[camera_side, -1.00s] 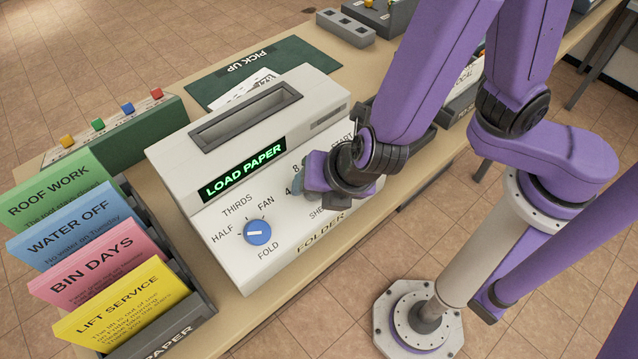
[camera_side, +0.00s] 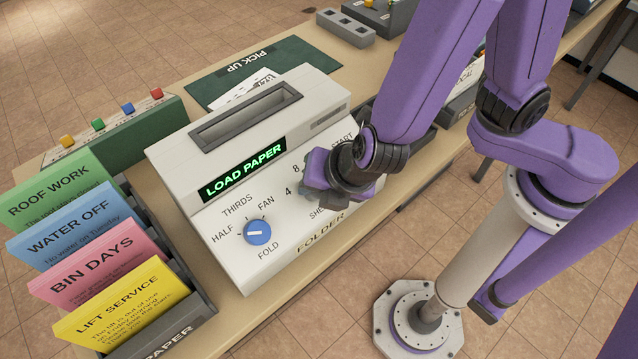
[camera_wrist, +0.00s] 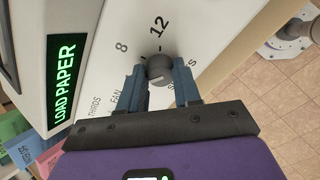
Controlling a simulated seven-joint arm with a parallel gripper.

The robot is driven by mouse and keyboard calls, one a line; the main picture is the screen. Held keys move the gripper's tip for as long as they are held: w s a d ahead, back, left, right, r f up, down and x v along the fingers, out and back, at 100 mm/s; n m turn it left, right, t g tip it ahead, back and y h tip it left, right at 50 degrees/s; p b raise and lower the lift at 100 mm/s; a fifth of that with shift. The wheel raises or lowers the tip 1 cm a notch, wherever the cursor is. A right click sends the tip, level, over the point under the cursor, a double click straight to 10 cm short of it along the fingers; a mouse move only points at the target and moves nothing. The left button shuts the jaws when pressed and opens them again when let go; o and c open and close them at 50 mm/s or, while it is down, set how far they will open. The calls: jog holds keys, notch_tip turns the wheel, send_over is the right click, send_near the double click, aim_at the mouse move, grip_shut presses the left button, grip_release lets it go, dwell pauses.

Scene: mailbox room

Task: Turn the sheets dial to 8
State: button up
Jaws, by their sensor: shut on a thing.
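The sheets dial (camera_wrist: 159,68) is a dark grey knob on the white top of the folder machine (camera_side: 300,235). In the wrist view the labels 8 and 12 show beyond it. In the side view a 4 also shows beside my gripper. My gripper (camera_wrist: 158,74) has its two blue-grey fingers on either side of the knob and is shut on it. In the side view my gripper (camera_side: 312,172) covers the dial and part of the SHEETS label. A pale mark shows on the knob, but I cannot tell which number it points to.
A blue fold dial (camera_side: 257,232) sits to the left on the same machine. The display (camera_side: 243,170) reads LOAD PAPER in green. A paper rack (camera_side: 190,310) with coloured notices stands at the left. A green button box (camera_side: 130,127) stands behind it.

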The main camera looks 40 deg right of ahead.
jog(key=m, duration=0.5)
jog(key=shift+d, duration=0.1)
jog(key=m, duration=0.5)
jog(key=shift+s+t+y, duration=0.1)
jog(key=shift+t+y, duration=0.2)
jog(key=shift+y, duration=0.1)
jog(key=o, duration=1.1)
jog(key=shift+c, duration=0.2)
jog(key=v, duration=1.7)
jog(key=shift+s+r, duration=0.1)
